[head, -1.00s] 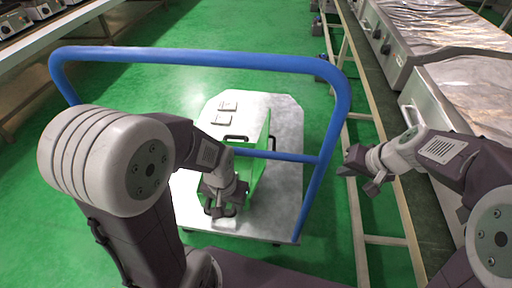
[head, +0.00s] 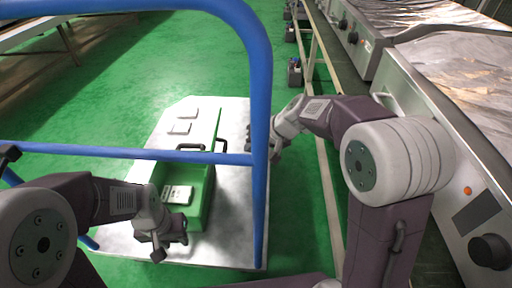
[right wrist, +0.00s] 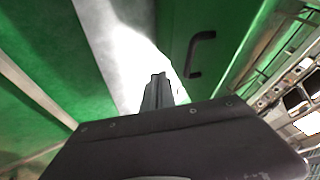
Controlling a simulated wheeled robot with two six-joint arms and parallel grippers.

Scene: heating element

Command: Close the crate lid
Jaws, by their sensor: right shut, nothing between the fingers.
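The green crate (head: 199,221) stands on the grey cart platform in the head view, its top open with a pale item inside. The green lid (head: 214,130) looks like a thin panel standing up at the crate's right side, seen nearly edge-on. In the right wrist view a green panel with a black handle (right wrist: 200,53) fills the upper right. My right gripper (right wrist: 158,80) is shut and empty, apart from that handle; in the head view it is partly hidden behind the blue rail. My left gripper (head: 170,247) looks open and empty at the crate's near left corner.
The blue cart rail (head: 262,90) crosses in front of the crate and rises between it and my right arm. Steel machines (head: 440,110) stand at right.

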